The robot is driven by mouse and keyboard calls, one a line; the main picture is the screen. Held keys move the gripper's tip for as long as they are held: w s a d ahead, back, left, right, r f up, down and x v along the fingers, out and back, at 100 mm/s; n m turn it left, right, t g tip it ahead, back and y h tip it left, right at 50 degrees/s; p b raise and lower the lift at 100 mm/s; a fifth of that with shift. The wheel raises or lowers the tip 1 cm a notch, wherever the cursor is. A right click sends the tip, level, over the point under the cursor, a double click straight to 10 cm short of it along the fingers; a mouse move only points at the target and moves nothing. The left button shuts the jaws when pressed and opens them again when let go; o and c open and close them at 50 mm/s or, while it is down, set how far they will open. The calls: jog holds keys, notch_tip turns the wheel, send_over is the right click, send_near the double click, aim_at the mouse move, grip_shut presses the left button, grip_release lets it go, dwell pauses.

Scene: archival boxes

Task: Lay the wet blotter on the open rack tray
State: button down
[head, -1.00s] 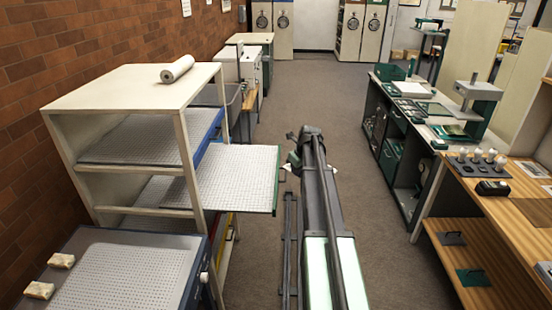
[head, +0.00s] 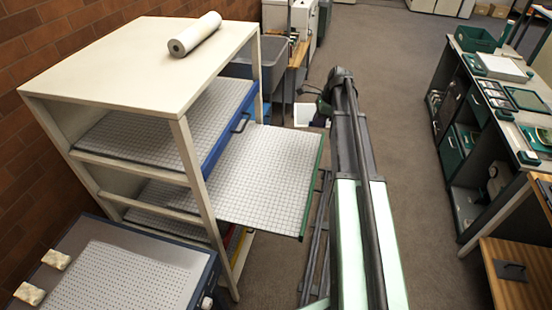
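The open rack tray (head: 262,172) is a pale gridded mesh tray with a green front edge, pulled out to the right of a cream rack. Its visible surface is bare. My gripper (head: 322,108) is small and partly hidden at the far end of my arm, beyond the tray's far right corner. A small flat white piece (head: 306,117) with a bluish edge shows beside it. I cannot tell whether this is the wet blotter or whether my gripper holds it. The fingers are too small and covered to read.
The cream rack (head: 125,52) carries a white roll (head: 195,34) on top. A blue-fronted tray (head: 228,125) sits above the open one. A perforated table (head: 110,280) stands at front left. Workbenches (head: 465,150) stand at right, with clear floor (head: 400,110) between.

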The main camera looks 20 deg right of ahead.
jog(key=s+a+r+n+g+p, duration=0.1)
jog(key=a+n+g, duration=0.1)
jog(key=a+n, duration=0.35)
jog(key=s+a+r+n+g, duration=0.1)
jog(key=s+a+n+g, duration=0.1)
jog(key=n, duration=0.6)
jog(key=n+h+b, duration=0.1)
jog(key=n+b, duration=0.1)
jog(key=b, duration=1.8)
send_near(297, 176)
jog(key=x, duration=0.6)
jog(key=shift+s+a+f, duration=0.1)
jog(key=shift+f, duration=0.25)
jog(key=shift+r, duration=0.25)
jog(key=c, duration=1.8)
grip_release()
jog(key=shift+f, duration=0.2)
jog(key=o, duration=0.5)
jog(key=shift+c, duration=0.2)
jog(key=shift+r, duration=0.1)
